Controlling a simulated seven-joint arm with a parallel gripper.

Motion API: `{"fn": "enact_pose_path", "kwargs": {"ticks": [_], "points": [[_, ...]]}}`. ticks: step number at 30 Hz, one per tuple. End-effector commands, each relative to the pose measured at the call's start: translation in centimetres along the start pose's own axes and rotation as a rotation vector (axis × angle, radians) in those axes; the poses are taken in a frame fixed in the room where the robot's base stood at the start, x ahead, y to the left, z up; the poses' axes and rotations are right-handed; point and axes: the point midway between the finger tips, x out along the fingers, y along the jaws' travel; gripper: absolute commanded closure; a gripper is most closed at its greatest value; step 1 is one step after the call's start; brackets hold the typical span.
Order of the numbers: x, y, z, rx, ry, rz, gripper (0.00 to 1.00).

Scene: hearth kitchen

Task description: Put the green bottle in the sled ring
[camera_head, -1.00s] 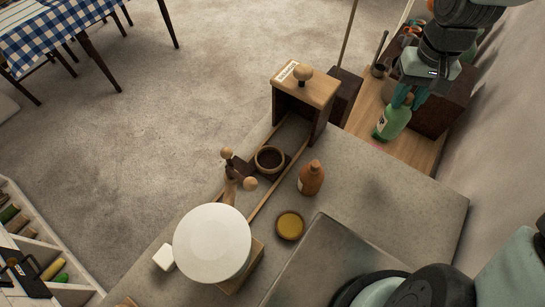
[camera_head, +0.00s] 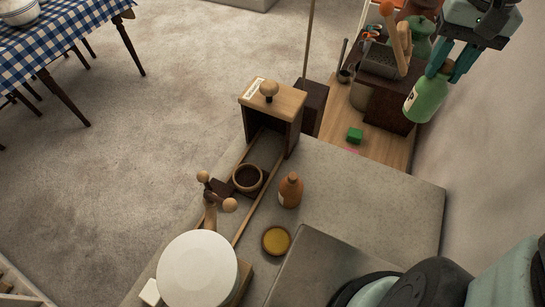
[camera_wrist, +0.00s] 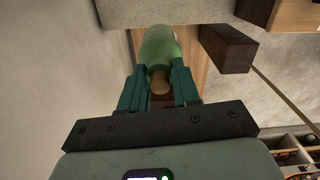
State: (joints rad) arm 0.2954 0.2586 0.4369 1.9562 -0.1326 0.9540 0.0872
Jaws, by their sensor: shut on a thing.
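The green bottle (camera_head: 427,97) has a pale label and is held in the air, slightly tilted, above the wooden board at the right back. My gripper (camera_head: 440,68) is shut on its upper part. In the wrist view the green bottle (camera_wrist: 158,48) sits between the two teal fingers of my gripper (camera_wrist: 159,82), its brown stopper towards the camera. The sled ring (camera_head: 248,178), a round wooden ring with a dark inside, sits between two wooden rails on the grey counter. It looks empty.
A brown bottle (camera_head: 290,190) and a yellow-filled dish (camera_head: 276,241) stand right of the rails. A wooden box frame with a knob (camera_head: 272,105) stands at the rails' far end. A green block (camera_head: 355,136) lies on the board. A white round disc (camera_head: 197,272) is in front.

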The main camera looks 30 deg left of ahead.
Motion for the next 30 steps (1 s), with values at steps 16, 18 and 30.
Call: {"fn": "enact_pose_path", "kwargs": {"ticks": [16,18,30], "points": [[7.1,-17.6,5.2,-0.685,-0.004,-0.003,1.0],[8.1,-20.1,6.9,-0.801,-0.004,-0.003,1.0],[11.5,-31.0,13.5,-1.207,0.002,-0.003,1.0]]}}
